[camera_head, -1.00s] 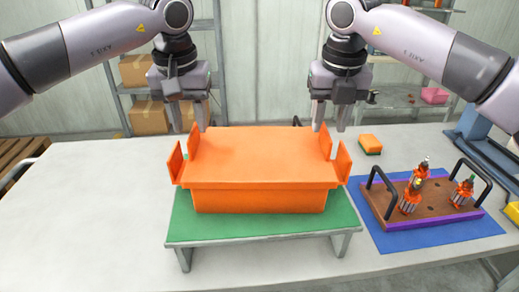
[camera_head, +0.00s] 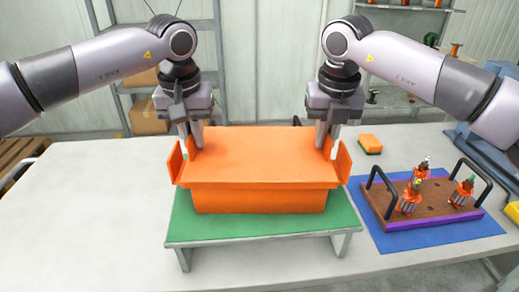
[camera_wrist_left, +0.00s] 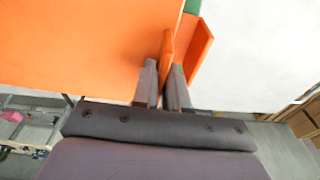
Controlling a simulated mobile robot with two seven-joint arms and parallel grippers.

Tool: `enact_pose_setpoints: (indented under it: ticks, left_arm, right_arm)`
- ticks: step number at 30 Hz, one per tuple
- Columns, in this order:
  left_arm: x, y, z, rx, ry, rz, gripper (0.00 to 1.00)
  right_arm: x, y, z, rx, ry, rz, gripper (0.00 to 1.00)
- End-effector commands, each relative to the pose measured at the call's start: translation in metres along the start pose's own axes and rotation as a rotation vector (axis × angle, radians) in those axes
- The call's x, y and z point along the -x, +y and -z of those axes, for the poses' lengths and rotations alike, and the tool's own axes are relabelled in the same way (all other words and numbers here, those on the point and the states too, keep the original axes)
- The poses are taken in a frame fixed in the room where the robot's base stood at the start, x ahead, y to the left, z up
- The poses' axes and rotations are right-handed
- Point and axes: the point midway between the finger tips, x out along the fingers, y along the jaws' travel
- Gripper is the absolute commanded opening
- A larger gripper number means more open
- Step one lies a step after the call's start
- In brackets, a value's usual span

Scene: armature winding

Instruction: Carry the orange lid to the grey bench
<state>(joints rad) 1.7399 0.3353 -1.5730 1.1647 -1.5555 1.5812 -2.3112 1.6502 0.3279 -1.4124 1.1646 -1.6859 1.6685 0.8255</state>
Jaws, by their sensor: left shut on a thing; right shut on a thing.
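The orange lid (camera_head: 262,155) lies flat on top of an orange box (camera_head: 262,201), with upright tabs at its left and right ends. The box stands on a low riser with a green top (camera_head: 262,224). My left gripper (camera_head: 192,150) is shut on a far left tab of the lid. In the left wrist view the left gripper (camera_wrist_left: 164,90) has one finger on each side of the thin orange tab. My right gripper (camera_head: 323,149) is shut on a far right tab of the lid, whose grip is partly hidden by the fingers.
The riser stands on a pale table (camera_head: 95,200) with free room at left. At right, a brown board (camera_head: 430,203) with black handles and several orange parts lies on a blue mat (camera_head: 440,237). An orange-and-green block (camera_head: 370,143) lies behind. Shelves stand at the back.

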Motion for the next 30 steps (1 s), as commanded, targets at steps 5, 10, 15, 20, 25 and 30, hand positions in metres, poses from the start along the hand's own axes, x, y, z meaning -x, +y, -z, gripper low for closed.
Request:
enact_pose_setpoints:
  ticks: [5,10,15,20,25,30]
  left_arm:
    - [0.002,-0.001,0.001,0.001,0.001,0.001,0.00]
    - [0.009,-0.001,0.002,0.001,0.001,0.001,0.00]
    - [0.022,-0.001,0.004,0.002,0.001,0.001,0.00]
    - [0.037,-0.001,0.006,0.002,0.000,0.001,0.00]
    - [0.048,-0.001,0.008,0.002,0.000,0.002,0.00]
    - [0.051,-0.001,0.008,0.002,0.000,0.002,0.00]
  right_arm:
    - [0.002,0.000,-0.001,-0.001,-0.001,0.000,0.00]
    - [0.009,0.000,-0.002,-0.001,-0.001,0.000,0.00]
    - [0.022,-0.001,-0.004,-0.001,-0.001,0.001,0.00]
    - [0.037,-0.001,-0.006,-0.001,-0.001,0.001,0.00]
    - [0.049,-0.001,-0.008,-0.001,-0.001,0.001,0.00]
    - [0.051,-0.001,-0.008,-0.001,-0.001,0.001,0.00]
